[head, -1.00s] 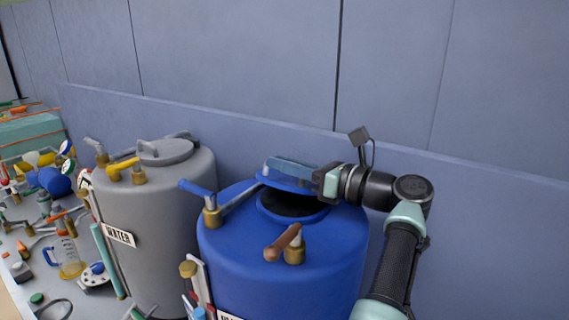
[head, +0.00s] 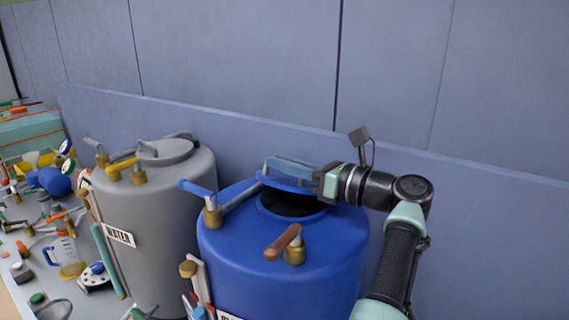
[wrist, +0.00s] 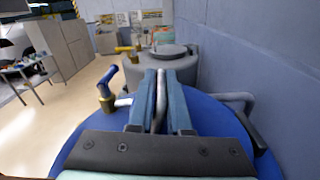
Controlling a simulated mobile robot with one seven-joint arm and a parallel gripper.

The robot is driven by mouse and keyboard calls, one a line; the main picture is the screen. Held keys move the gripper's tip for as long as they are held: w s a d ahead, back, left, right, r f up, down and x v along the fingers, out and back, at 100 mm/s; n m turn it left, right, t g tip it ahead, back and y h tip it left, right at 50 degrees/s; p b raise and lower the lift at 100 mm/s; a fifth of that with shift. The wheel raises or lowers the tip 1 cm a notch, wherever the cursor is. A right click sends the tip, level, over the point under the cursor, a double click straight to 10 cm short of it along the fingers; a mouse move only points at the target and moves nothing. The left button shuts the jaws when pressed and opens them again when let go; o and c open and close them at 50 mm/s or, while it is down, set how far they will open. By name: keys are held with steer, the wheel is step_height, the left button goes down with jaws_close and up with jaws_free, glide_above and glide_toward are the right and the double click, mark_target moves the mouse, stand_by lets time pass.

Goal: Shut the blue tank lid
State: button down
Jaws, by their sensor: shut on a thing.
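The blue tank (head: 330,265) stands at the lower middle of the head view. Its blue lid (head: 284,181) is raised at a tilt over the dark round opening (head: 290,204), so the tank is partly open. My gripper (head: 300,172) reaches in from the right and is shut on the lid's handle (wrist: 160,100), a grey bar between the two blue fingers in the wrist view. The fingers hide much of the lid. The wrist view also shows the blue tank top (wrist: 215,115) below my gripper.
A grey tank (head: 160,225) labelled WATER stands to the left, with its lid (head: 165,152) down. A brown-handled valve (head: 284,242) and a blue-handled valve (head: 200,192) rise from the blue tank's top. A cluttered bench is at far left; a wall is close behind.

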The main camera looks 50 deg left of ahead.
mark_target(278, 181)
steer(key=f+n, duration=0.1)
steer(key=s+f+n, duration=0.1)
steer(key=f, duration=0.1)
steer(key=shift+s+d+f+n, duration=0.25)
steer(key=shift+s+f+n, duration=0.05)
steer(key=shift+s+n, duration=0.1)
steer(key=shift+s+f, duration=0.15)
steer(key=shift+f, duration=0.5)
steer(key=c, duration=0.9)
jaws_free()
steer(key=shift+d, duration=0.1)
steer(key=b+v, duration=0.4)
steer(key=v, duration=0.7)
steer(key=shift+d+f, duration=0.1)
steer(key=shift+d, duration=0.15)
steer(key=shift+v, duration=0.75)
